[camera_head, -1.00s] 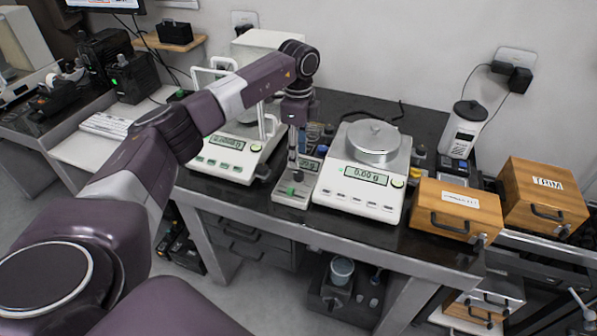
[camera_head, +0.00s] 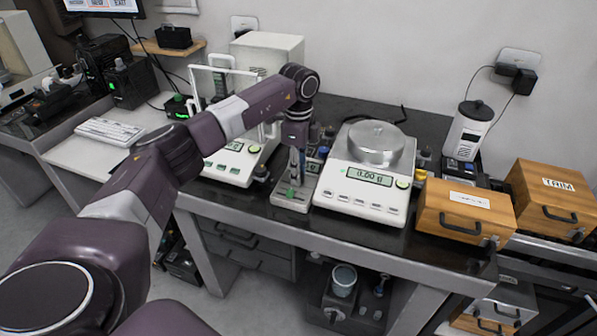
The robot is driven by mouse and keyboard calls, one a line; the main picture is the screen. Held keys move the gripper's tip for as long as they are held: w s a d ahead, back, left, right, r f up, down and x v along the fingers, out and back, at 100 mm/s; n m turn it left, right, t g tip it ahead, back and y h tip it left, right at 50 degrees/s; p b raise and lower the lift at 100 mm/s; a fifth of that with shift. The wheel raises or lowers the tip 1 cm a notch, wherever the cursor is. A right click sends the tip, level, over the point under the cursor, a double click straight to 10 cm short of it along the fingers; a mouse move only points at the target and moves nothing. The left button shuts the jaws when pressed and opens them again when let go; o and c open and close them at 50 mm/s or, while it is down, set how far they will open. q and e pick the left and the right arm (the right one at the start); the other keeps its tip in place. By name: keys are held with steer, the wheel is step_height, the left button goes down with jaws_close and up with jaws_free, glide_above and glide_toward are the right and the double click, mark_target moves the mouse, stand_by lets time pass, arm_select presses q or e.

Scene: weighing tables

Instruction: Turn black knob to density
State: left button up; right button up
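My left arm reaches in from the left over the table, and its gripper (camera_head: 296,172) points down between the two balances. It is just above or in front of a small grey device (camera_head: 292,199) with a green button. The fingers are too small to tell whether they are open or shut. I cannot make out a black knob for certain; the gripper and arm cover part of this area. A white balance with a round metal pan (camera_head: 371,177) stands right of the gripper. Another white balance with a draft frame (camera_head: 228,165) stands left, partly behind my arm. My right gripper is not in view.
Small bottles stand behind the gripper. Wooden boxes (camera_head: 464,207) (camera_head: 551,190) stand at the right, near a white handheld device (camera_head: 468,131). A keyboard (camera_head: 109,131) lies on the left desk. The dark table's front strip (camera_head: 335,222) is clear.

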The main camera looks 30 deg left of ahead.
arm_select(q)
jaws_close()
